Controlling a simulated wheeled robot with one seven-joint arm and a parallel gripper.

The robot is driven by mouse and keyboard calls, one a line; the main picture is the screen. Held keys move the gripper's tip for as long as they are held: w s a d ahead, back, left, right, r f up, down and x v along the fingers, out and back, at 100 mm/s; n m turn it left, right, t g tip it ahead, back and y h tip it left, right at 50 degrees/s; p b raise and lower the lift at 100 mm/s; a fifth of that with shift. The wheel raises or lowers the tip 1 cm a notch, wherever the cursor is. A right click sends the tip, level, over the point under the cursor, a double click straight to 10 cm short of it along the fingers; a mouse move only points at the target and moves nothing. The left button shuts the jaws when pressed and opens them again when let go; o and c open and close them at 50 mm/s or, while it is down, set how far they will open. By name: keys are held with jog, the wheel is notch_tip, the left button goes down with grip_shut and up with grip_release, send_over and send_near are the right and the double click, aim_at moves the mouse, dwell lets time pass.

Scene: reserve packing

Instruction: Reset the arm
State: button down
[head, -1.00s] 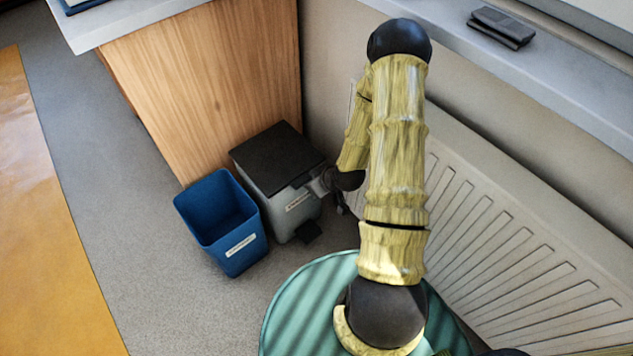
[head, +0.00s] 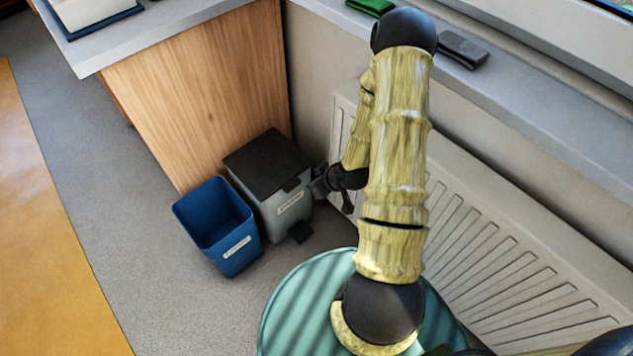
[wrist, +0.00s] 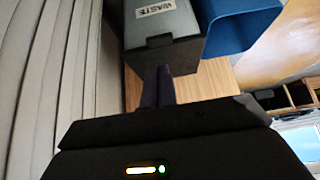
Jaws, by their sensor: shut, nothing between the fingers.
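My gripper (wrist: 160,86) shows in the wrist view with its two dark fingers together and nothing between them. In that view the fingertips lie in front of the grey bin with a black lid, labelled "WASTE" (wrist: 160,20); I cannot tell whether they touch it. In the head view my gripper (head: 322,182) is a dark shape just right of the same grey bin (head: 285,212), partly hidden by my bent arm. The bin's black lid is down.
An open blue bin (head: 232,250) stands left of the grey bin, beside a wooden cabinet (head: 200,90). A ribbed radiator (head: 490,250) is close on the right. On the sill lie a dark grey object (head: 462,48) and a green one (head: 370,6). Grey floor (head: 90,180) is clear at left.

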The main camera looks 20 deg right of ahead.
jog(key=shift+w, duration=0.1)
jog(key=s+a+r+m+g+h, duration=0.15)
jog(key=s+r, duration=0.25)
jog(key=r, duration=0.4)
jog(key=s+a+r+m+g, duration=0.1)
jog(key=s+a+r, duration=0.2)
jog(key=r, duration=0.5)
jog(key=s+a+r+m+g+h, duration=0.15)
jog(key=s+r, duration=0.25)
jog(key=r, duration=0.4)
jog(key=w+p+v, duration=0.2)
jog(key=p+v, duration=0.9)
jog(key=p, duration=0.1)
jog(key=w+d+r+p+v, duration=0.1)
jog(key=w+p+v, duration=0.2)
jog(key=p+v, duration=0.9)
jog(key=shift+a+r+y+p, duration=0.2)
jog(key=shift+r+y+p, duration=0.1)
jog(key=shift+p, duration=0.15)
jog(key=shift+w, duration=0.2)
